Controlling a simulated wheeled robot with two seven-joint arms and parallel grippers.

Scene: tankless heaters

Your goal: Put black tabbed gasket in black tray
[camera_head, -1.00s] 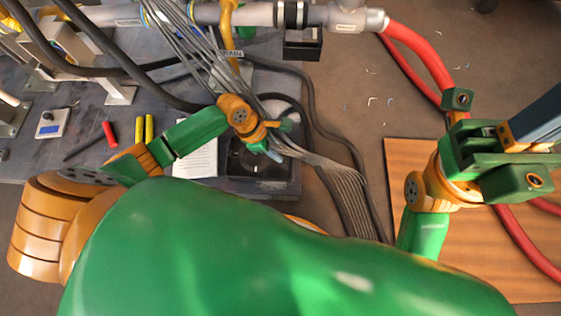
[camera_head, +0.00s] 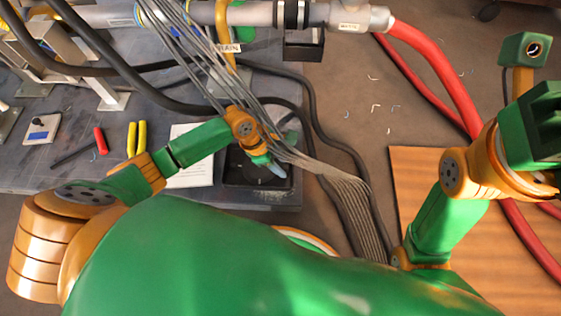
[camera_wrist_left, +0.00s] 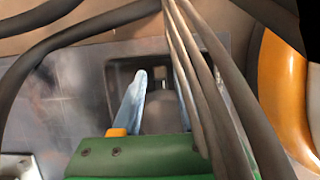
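The black tray (camera_head: 232,181) sits at the near right corner of the grey bench. It also shows in the left wrist view (camera_wrist_left: 118,73). My left gripper (camera_head: 274,163) is over the tray, with its pale blue fingers pointing down into it. In the left wrist view the fingers of my left gripper (camera_wrist_left: 160,95) stand apart, the right one mostly hidden behind grey cables. A dark rounded shape (camera_wrist_left: 160,118) shows between them inside the tray; I cannot tell whether it is the black tabbed gasket. My right arm is at the right, its fingertips out of view.
Grey cables (camera_head: 322,168) hang across my left gripper and the tray's right side. A white paper sheet (camera_head: 190,165), yellow-handled pliers (camera_head: 137,138) and a red-handled tool (camera_head: 100,140) lie left of the tray. Another black bin (camera_head: 303,48) stands behind. A red hose (camera_head: 440,65) runs at right.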

